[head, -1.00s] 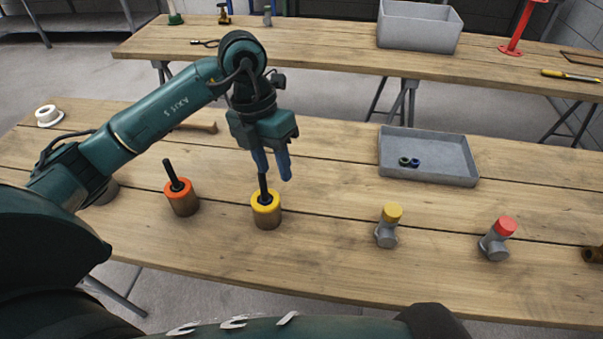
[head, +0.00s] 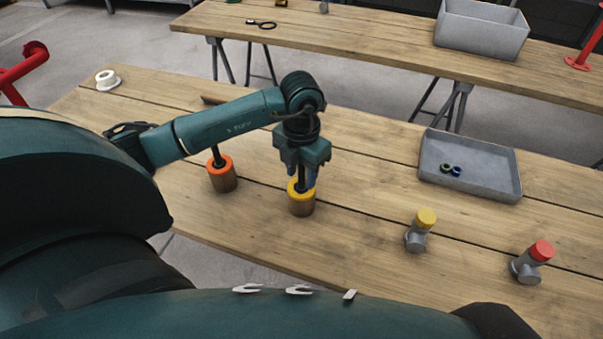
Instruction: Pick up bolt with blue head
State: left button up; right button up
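Two small ring-like pieces lie side by side in the grey tray (head: 495,184) at the right. One is green (head: 445,168) and the other, a blue-rimmed piece (head: 456,171), is too small to make out as a bolt. My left gripper (head: 302,182) points down over the yellow-topped cylinder (head: 301,206), well left of the tray. Its blue fingers stand on either side of the cylinder's black stem; whether they grip it I cannot tell. My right gripper is not in view.
An orange-topped cylinder (head: 223,178) with a black stem stands left of my gripper. A yellow-capped fitting (head: 420,231) and a red-capped fitting (head: 532,263) stand in front of the tray. A grey bin (head: 481,32) sits on the back table. Bare wood lies between gripper and tray.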

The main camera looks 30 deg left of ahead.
pick_arm(q)
notch_tip(320, 180, down, 2)
jog(key=shift+f, duration=0.1)
grip_shut()
dwell(0.4)
